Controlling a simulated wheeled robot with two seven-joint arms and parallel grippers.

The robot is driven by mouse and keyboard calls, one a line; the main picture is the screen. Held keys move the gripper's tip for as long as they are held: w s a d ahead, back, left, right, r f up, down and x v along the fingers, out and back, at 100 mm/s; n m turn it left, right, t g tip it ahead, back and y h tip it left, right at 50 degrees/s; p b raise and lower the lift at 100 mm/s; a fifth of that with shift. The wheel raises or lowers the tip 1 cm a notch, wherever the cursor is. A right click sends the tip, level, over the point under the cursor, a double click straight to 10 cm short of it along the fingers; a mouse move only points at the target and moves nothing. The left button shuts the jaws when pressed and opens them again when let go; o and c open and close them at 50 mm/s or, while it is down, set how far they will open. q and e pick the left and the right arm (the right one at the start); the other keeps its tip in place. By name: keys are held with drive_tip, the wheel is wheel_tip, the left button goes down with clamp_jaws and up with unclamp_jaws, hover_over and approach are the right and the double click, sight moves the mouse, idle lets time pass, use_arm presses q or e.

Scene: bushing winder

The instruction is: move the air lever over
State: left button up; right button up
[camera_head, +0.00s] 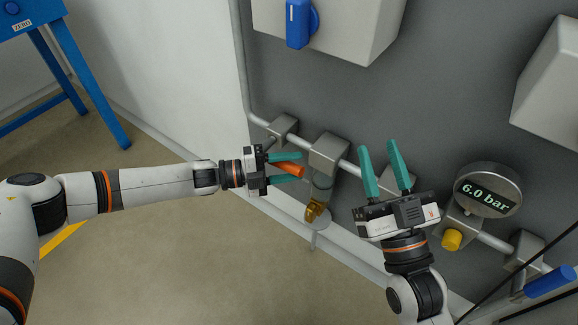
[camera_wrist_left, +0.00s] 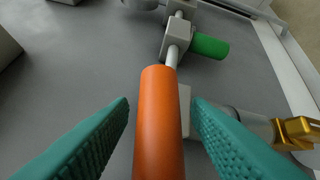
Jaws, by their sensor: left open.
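An orange lever handle (camera_head: 290,169) sits by the pipe on the grey panel, pointing out toward my left gripper (camera_head: 300,168). That gripper is open, with one teal finger on each side of the handle. In the left wrist view the orange handle (camera_wrist_left: 159,120) runs up between the two fingers, with visible gaps beside it near the tips. A thin metal rod joins it to a grey block (camera_wrist_left: 177,38). My right gripper (camera_head: 380,146) is open and empty in front of the pipe, its fingers pointing up in the picture.
A round gauge (camera_head: 488,190) reads 6.0 bar. A yellow knob (camera_head: 452,240) and a blue handle (camera_head: 549,282) are at the right. An amber-ended bowl (camera_head: 317,211) hangs below the pipe. A green handle (camera_wrist_left: 208,45) shows in the wrist view. Grey boxes (camera_head: 340,25) stick out above.

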use_arm(q)
clamp_jaws()
